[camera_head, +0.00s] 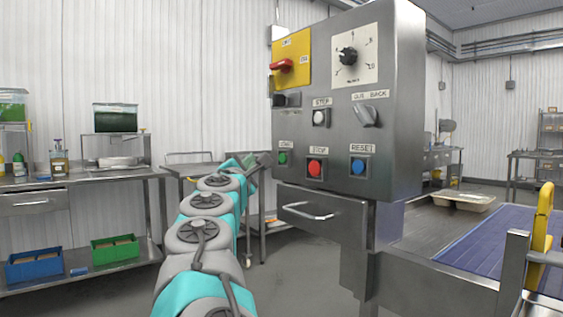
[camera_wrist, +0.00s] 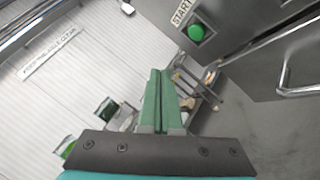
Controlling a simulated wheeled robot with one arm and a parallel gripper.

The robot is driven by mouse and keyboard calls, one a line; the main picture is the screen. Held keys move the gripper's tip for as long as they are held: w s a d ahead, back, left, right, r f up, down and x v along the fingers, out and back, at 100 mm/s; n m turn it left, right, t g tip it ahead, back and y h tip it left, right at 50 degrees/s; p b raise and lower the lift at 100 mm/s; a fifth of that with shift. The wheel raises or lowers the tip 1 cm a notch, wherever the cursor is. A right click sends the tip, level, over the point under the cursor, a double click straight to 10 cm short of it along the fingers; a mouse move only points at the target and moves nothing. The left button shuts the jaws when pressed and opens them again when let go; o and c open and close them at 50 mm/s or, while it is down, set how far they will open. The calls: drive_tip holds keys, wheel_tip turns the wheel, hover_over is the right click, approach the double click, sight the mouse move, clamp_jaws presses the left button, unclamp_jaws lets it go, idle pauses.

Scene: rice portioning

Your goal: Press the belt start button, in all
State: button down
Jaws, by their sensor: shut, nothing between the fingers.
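A grey metal control panel (camera_head: 335,90) stands right of centre in the head view. The green start button (camera_head: 283,158) sits low on its left side. In the wrist view the green button (camera_wrist: 196,32) is at the upper right, beside a START label (camera_wrist: 181,12). My gripper (camera_head: 263,159) is just left of the green button in the head view. In the wrist view my gripper's green fingers (camera_wrist: 160,73) are shut and empty, with their tips below and left of the button. I see no contact with the button, but the exact gap is hard to tell.
A red stop button (camera_head: 315,168) and a blue reset button (camera_head: 358,166) are right of the green one. A drawer with a handle (camera_head: 308,213) is below the panel. The blue belt (camera_head: 488,240) is at right. Steel tables with bins stand at left.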

sight(284, 158)
drive_tip(key=w+d, duration=0.4)
drive_tip(key=shift+d+b, duration=0.35)
drive_tip(key=shift+d, duration=0.05)
idle(1.9)
drive_tip(key=shift+w+d, duration=0.3)
drive_tip(key=shift+d, duration=0.05)
